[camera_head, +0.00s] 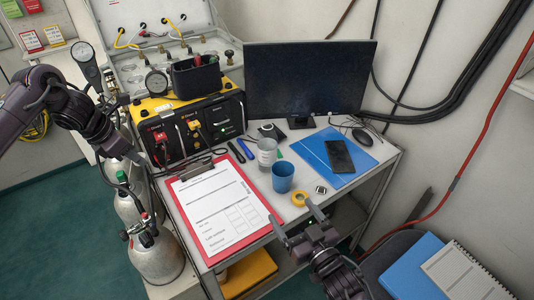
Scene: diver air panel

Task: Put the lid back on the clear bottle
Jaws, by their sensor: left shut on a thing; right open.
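A clear, greyish container (267,153), which looks like the clear bottle, stands upright on the table behind the blue cup. I cannot make out a lid on it. My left gripper (106,150) is at the left, in front of the gas cylinders and away from the container. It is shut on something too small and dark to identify. I cannot pick out the lid for certain. My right gripper (292,214) is open and empty at the table's front edge, its fingers spread near the clipboard's right corner and the yellow tape roll.
A blue cup (282,178) stands close in front of the container. A yellow tape roll (299,198), a red clipboard (185,216), a phone (339,155) on a blue folder (312,149) and a monitor (308,82) surround it. The air panel (190,130) stands at the back left.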

